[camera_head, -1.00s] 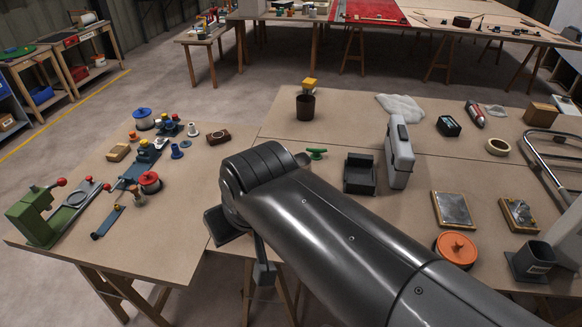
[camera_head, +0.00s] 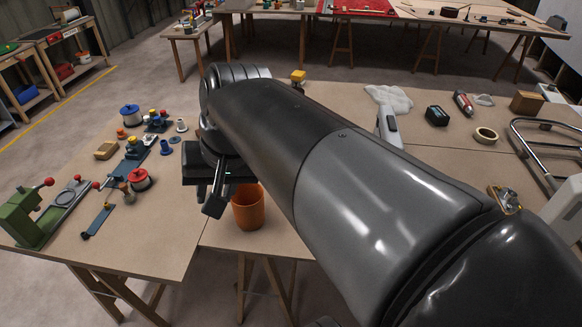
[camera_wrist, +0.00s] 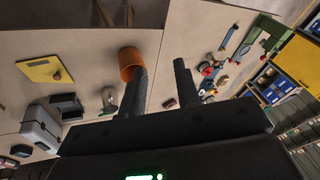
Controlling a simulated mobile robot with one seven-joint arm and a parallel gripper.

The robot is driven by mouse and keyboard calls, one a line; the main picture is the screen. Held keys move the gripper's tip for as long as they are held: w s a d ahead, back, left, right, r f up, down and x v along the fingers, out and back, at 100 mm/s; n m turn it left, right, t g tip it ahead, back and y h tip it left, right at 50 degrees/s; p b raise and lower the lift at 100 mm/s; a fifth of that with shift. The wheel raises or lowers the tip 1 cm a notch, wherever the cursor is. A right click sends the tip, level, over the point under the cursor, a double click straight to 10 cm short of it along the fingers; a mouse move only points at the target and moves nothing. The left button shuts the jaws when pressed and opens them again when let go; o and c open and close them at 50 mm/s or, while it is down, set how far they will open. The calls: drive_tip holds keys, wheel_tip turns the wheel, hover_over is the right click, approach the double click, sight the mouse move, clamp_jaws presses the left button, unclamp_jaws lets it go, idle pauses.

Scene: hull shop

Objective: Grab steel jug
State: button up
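I cannot make out a steel jug for certain in either view. In the wrist view a small pale, shiny item (camera_wrist: 109,99) stands on the table left of my gripper; it is too small to tell whether it is the jug. My gripper (camera_wrist: 161,65) has its two fingers apart with nothing between them. In the head view my gripper (camera_head: 212,192) hangs over the table, just left of an orange cup (camera_head: 248,208). The cup also shows in the wrist view (camera_wrist: 129,64), partly behind the left finger. My arm hides much of the middle table.
On the left table stand a green machine (camera_head: 32,215), a red-ended spool (camera_head: 139,179), a blue-topped spool (camera_head: 130,114) and several small parts. At the right are a tape ring (camera_head: 485,135), a black box (camera_head: 437,116) and a tubular frame (camera_head: 545,145).

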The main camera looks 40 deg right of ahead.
drive_tip(key=w+d+m+t+y, duration=0.2)
drive_tip(key=w+d+m+y, duration=0.5)
drive_tip(key=w+d+m, duration=0.55)
drive_tip(key=w+d+m+t+y, duration=0.1)
drive_tip(key=w+d+m+t, duration=0.3)
drive_tip(key=d, duration=0.7)
drive_tip(key=w+d+m+t+y, duration=0.1)
drive_tip(key=d+m+t, duration=0.3)
drive_tip(key=d+m, duration=0.45)
drive_tip(key=shift+n, duration=0.8)
drive_tip(key=f, duration=1)
drive_tip(key=d+f, duration=0.1)
drive_tip(key=f, duration=2)
drive_tip(key=shift+w+d+f, duration=0.1)
drive_tip(key=shift+d+f, duration=0.1)
drive_tip(key=shift+d, duration=0.05)
drive_tip(key=shift+w+a+f, duration=0.15)
drive_tip(key=shift+w+f, duration=0.05)
drive_tip(key=shift+x, duration=0.8)
drive_tip(key=x, duration=0.5)
drive_tip(key=shift+w+r, duration=0.3)
drive_tip(key=shift+w, duration=0.1)
drive_tip(key=shift+d, duration=0.25)
clamp_jaws()
